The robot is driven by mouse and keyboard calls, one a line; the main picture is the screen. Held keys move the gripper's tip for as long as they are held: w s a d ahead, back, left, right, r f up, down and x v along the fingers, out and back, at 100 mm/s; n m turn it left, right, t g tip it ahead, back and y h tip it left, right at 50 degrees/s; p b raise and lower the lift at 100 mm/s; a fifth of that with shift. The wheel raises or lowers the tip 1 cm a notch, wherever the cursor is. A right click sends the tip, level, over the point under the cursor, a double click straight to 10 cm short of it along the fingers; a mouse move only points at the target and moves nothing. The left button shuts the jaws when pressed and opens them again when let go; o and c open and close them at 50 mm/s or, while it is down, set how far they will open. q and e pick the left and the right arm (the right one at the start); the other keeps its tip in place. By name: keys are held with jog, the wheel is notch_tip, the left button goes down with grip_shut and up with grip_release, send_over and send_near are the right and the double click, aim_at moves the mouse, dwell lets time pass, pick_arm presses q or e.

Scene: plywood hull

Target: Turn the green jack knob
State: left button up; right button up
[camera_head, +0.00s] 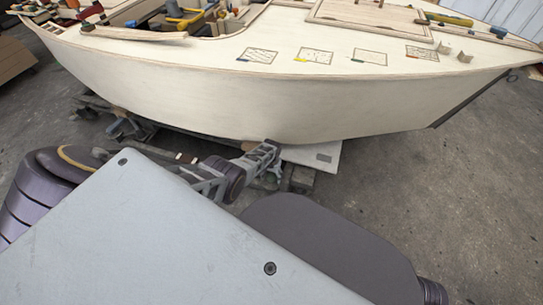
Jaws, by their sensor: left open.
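I cannot make out a green jack knob in the head view; it may be hidden under the hull or behind my own body. The pale plywood hull (250,103) spans the upper part of the view. My left gripper (270,156) reaches in from the left, low beside the hull's underside near the middle. It is open, and I see nothing between its fingers. My own body and arm hide much of the floor and supports below it. My right gripper is not in view.
Dark supports (123,127) lie under the hull at left. A pale flat board (325,156) lies on the floor just right of my gripper. Tools and small blocks lie on the deck above. The grey concrete floor (440,190) at right is clear.

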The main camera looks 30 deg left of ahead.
aim_at(271, 180)
pick_arm(q)
jog(key=shift+r, duration=0.5)
jog(key=shift+r, duration=3.45)
jog(key=shift+s, duration=0.1)
jog(key=shift+s+d, duration=0.35)
jog(key=shift+s, duration=0.45)
jog(key=s+d+r+m+t+h, duration=0.1)
jog(key=s+d+r+m+t, duration=0.1)
jog(key=s+d+r, duration=0.7)
jog(key=s+d+r+m+t+h, duration=0.1)
jog(key=s+d+r+m+t, duration=0.1)
jog(key=s+d+r, duration=0.6)
jog(key=s+r+m, duration=0.1)
jog(key=s+r, duration=0.1)
jog(key=s, duration=0.3)
jog(key=shift+d+p, duration=0.35)
jog(key=shift+p, duration=0.05)
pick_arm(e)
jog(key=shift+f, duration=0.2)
pick_arm(q)
jog(key=shift+w+f+p, duration=0.1)
jog(key=shift+f+p, duration=0.2)
jog(key=shift+p, duration=0.25)
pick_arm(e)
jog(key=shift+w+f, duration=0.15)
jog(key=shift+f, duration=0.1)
